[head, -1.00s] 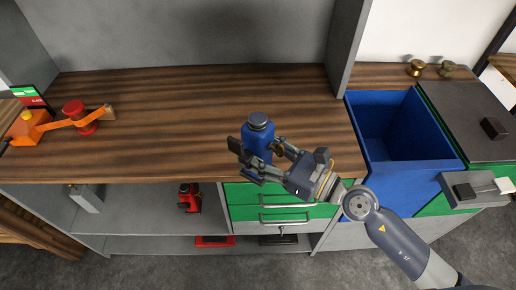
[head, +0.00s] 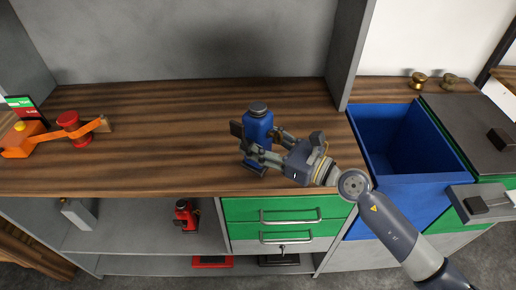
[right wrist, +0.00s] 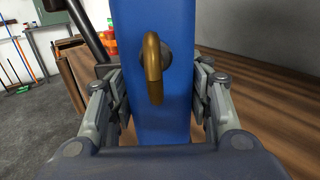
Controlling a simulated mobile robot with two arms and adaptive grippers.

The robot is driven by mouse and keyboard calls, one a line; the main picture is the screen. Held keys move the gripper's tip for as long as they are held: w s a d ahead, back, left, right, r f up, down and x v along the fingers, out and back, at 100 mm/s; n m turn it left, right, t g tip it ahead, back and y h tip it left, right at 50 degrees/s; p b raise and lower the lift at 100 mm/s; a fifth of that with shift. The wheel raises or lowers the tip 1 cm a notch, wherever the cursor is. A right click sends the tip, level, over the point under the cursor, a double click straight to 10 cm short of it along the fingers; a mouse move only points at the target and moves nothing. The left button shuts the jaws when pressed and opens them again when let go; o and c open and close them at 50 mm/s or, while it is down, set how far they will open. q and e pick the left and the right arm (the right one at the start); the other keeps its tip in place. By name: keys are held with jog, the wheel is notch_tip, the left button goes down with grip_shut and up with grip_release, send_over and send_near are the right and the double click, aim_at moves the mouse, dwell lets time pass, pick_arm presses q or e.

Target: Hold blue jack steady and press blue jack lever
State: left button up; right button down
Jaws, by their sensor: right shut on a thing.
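The blue jack (head: 259,125) stands upright at the front part of the wooden worktop, with a dark cap on top and a dark base. Whether its base touches the wood is hard to tell. My right gripper (head: 250,143) is shut on its body from the right. In the right wrist view the blue body (right wrist: 178,115) fills the middle between the two fingers, with a brass hook-shaped part (right wrist: 154,70) on its face. A dark bar (right wrist: 86,28) slants at upper left; I cannot tell whether it is the lever. My left gripper is out of view.
An orange device (head: 24,141) with a red knob is on the left of the worktop (head: 160,150). A blue open bin (head: 400,195) stands at right. A red jack (head: 185,215) is on the shelf below.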

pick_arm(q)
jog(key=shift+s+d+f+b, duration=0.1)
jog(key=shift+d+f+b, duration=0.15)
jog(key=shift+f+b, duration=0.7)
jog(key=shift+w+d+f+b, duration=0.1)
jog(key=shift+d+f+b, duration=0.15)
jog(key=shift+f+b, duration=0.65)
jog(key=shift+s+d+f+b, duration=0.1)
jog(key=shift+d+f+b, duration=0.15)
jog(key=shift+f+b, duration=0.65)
pick_arm(e)
jog(key=w+f, duration=0.1)
jog(key=w, duration=0.6)
jog(key=shift+w+f, duration=0.15)
jog(key=shift+w, duration=0.25)
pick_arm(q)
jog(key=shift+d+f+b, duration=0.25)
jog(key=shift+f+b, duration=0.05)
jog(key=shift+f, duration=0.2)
pick_arm(e)
jog(key=shift+d+f, duration=0.1)
jog(key=shift+f, duration=0.35)
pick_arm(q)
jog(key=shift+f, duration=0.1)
pick_arm(e)
jog(key=shift+f, duration=0.1)
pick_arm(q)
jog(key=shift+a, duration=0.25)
